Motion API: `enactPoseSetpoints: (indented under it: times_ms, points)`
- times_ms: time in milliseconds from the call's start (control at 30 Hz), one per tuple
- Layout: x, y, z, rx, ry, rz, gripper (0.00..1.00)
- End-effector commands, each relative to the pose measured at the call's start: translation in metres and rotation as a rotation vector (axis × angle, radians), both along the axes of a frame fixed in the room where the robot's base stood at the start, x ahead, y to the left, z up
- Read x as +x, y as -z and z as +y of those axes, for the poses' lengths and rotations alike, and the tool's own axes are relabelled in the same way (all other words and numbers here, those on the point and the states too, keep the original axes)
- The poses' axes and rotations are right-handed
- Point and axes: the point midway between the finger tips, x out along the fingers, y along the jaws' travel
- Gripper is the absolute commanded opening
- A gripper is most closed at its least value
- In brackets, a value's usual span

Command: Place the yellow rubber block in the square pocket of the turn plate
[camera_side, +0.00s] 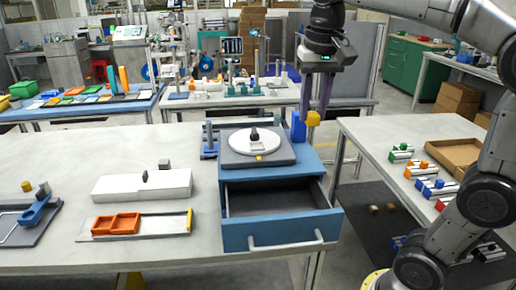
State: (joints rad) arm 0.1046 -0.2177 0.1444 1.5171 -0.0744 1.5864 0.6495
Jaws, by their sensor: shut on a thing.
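My gripper (313,113) is at the upper right, pointing down, and is shut on the yellow rubber block (313,119). The block is held in the air, to the right of and above the turn plate. The turn plate (240,144) is a white disc with a dark knob (254,134) in its middle, set on a dark grey square base (232,160). A small yellow mark (258,158) shows at the front of the base. The square pocket cannot be made out from here.
The base stands on a blue cabinet (270,236) whose empty drawer is open toward the front. A blue upright post (298,128) stands at the cabinet's back right, close to the held block. A white box (125,187) and an orange tray (117,223) lie to the left.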

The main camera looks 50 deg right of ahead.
Motion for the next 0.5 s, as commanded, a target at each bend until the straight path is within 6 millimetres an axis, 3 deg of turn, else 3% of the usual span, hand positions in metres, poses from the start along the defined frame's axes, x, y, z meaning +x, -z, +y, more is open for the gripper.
enactPoseSetpoints:
  times_ms: [167,367,500]
  points:
    - [0.03,-0.008,-0.009,0.0,0.018,-0.003,0.0]
    - [0.047,0.004,-0.014,0.003,0.027,0.018,0.0]
    - [0.075,0.017,-0.019,0.004,0.027,0.019,0.0]
